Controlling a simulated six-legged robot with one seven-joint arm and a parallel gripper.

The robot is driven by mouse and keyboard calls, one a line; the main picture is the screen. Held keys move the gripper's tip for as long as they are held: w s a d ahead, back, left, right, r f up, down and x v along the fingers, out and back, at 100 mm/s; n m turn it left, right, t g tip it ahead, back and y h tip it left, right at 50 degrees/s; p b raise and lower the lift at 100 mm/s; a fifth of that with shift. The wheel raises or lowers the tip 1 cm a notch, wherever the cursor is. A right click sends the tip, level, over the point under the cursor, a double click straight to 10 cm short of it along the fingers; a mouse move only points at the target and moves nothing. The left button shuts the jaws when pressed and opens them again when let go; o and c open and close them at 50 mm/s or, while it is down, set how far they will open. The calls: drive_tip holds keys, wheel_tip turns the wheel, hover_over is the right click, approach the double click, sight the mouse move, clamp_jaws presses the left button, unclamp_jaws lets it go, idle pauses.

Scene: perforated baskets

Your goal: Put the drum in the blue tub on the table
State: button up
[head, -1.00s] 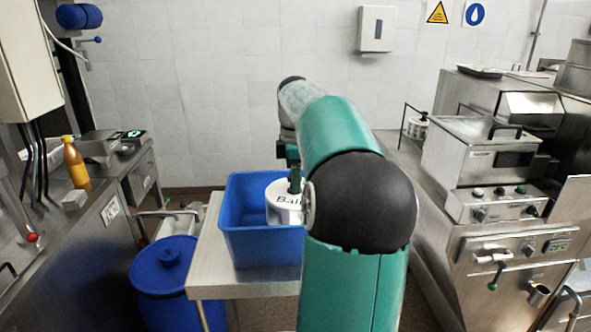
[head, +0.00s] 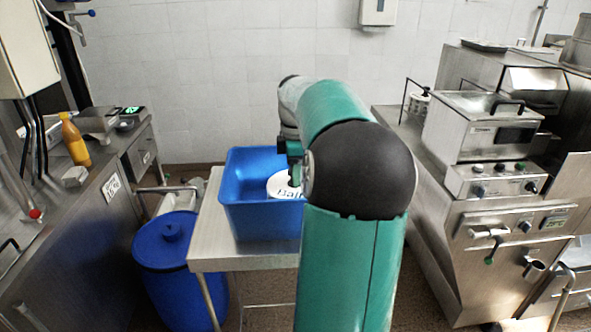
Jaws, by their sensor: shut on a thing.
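The drum (head: 279,187) is white, with dark lettering on its side that is partly hidden. It is inside the blue tub (head: 262,222), toward the right, and the tub's front wall hides its lower part. I cannot tell whether it touches the tub floor. The tub stands on a steel table (head: 218,256). My gripper (head: 294,178) is at the top of the drum and shut on it. My arm hides most of the gripper and the right side of the tub.
A blue lidded barrel (head: 178,262) stands by the table's left side. A steel counter on the left holds an orange bottle (head: 74,142). Steel kitchen machines (head: 505,190) fill the right. A tiled wall is behind.

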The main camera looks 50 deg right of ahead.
drive_tip(key=o, duration=1.7)
drive_tip(key=shift+r, duration=0.1)
drive_tip(key=shift+r, duration=4.4)
